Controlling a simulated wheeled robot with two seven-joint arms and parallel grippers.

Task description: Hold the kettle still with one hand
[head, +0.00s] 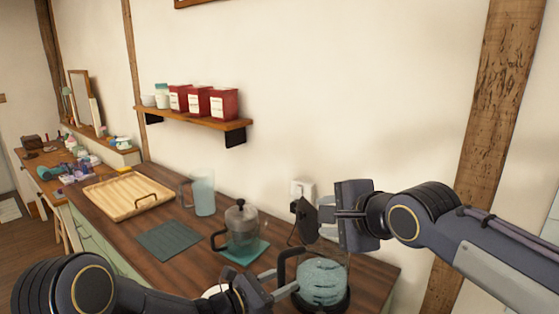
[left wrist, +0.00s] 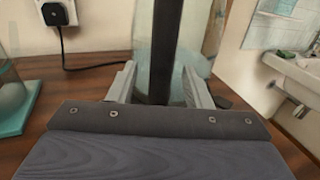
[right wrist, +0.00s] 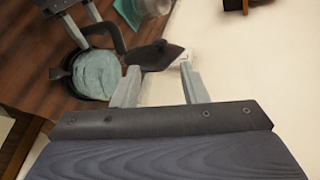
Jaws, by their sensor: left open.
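The kettle (head: 322,283) stands at the right end of the wooden counter, with a glass body and a dark handle on its left side. Its dark lid (head: 304,222) is raised. My left gripper (head: 280,284) is open, and its fingers are at the handle. In the left wrist view the dark handle (left wrist: 163,50) stands between the two spread fingers, with a gap visible on each side. My right gripper (head: 336,214) is beside the raised lid. In the right wrist view its fingers are apart, with the lid (right wrist: 152,56) at their tips; contact cannot be told.
A French press (head: 241,228) on a teal mat, a dark mat (head: 170,239), a glass jug (head: 203,192) and a wooden tray (head: 128,196) occupy the counter left of the kettle. A wall socket (head: 302,187) with a plug is behind. A shelf (head: 200,120) holds red canisters.

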